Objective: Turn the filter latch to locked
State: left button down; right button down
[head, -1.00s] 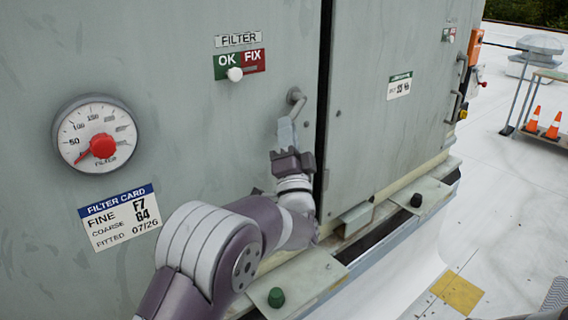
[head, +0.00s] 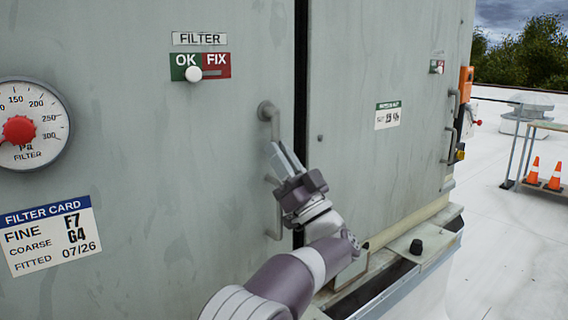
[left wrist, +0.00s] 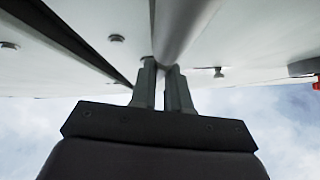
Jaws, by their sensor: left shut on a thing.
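The filter latch (head: 268,113) is a grey bent lever on the grey cabinet door, below the FILTER label and left of the dark door seam. Its lever points down, leaning slightly right. My left gripper (head: 283,155) is shut on the lower end of the lever, coming from below right; its fingers hide that end. In the left wrist view the two fingers (left wrist: 164,88) close on the round grey bar (left wrist: 180,30). The OK/FIX indicator (head: 216,66) has a white knob (head: 193,74) near its middle. My right gripper is out of view.
A grey pull handle (head: 275,208) stands just below the latch, close to my left wrist. A pressure gauge (head: 35,112) and a filter card (head: 52,236) are on the left of the door. A ledge with a black knob (head: 416,246) juts out at lower right.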

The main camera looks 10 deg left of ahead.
pick_arm(q)
jog(key=shift+w+d+f+n+g, duration=0.15)
jog(key=shift+w+f+n+g, duration=0.15)
jog(key=shift+n+g, duration=0.35)
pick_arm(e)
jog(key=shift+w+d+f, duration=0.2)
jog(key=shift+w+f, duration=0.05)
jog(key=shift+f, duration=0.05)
pick_arm(q)
jog(key=c, duration=1.1)
grip_release()
jog(key=shift+r+g+y, duration=0.1)
jog(key=shift+g+y, duration=0.15)
jog(key=shift+y, duration=0.05)
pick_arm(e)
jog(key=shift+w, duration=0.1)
pick_arm(q)
jog(key=v, duration=1.2)
jog(key=shift+s+d+f+b, duration=0.15)
jog(key=shift+s+f+b, duration=0.1)
jog(key=shift+b, duration=0.1)
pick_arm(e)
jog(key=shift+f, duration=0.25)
